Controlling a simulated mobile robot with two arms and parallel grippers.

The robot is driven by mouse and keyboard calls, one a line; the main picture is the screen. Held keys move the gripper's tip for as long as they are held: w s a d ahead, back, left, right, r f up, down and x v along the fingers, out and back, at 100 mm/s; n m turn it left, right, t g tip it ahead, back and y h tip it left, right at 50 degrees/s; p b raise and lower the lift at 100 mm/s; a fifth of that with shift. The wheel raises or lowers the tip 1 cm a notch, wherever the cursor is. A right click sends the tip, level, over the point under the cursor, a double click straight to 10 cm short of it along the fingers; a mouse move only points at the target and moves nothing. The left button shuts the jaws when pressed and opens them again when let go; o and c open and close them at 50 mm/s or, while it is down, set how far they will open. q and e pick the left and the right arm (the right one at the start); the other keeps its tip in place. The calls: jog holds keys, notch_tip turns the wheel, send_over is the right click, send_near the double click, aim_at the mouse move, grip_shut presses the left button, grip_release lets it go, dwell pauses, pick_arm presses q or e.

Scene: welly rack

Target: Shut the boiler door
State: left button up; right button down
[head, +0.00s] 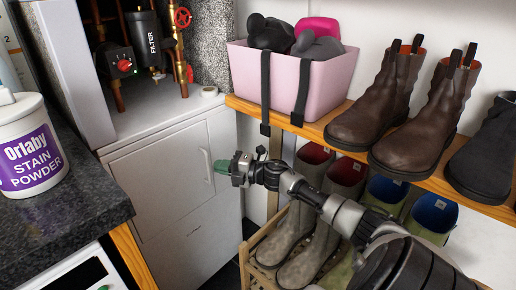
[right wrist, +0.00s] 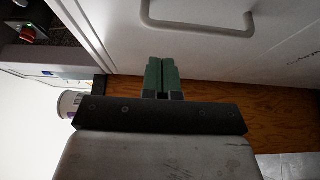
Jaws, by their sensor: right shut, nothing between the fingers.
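The boiler door (head: 160,170) is the white panel with a bar handle (head: 206,165) on the low white cabinet in the head view. From here I cannot tell whether it is flush or slightly ajar. My right gripper (head: 222,168) is in front of its handle side, with green fingertips shut and empty. In the right wrist view, the closed fingers (right wrist: 161,76) point at the white door (right wrist: 110,25), below the handle (right wrist: 200,30) in the picture and apart from it. My left gripper is not in view.
A dark worktop (head: 75,190) with a stain powder tub (head: 30,150) stands at left. A shelf (head: 290,122) with a pink bin (head: 290,80) and brown boots (head: 375,100) is at right. Wellies (head: 305,215) stand in a slatted crate (head: 262,270) below my right arm.

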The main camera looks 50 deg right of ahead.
jog(key=d+p+v, duration=0.1)
jog(key=v, duration=0.9)
jog(key=shift+w, duration=0.25)
jog(key=shift+f, duration=0.15)
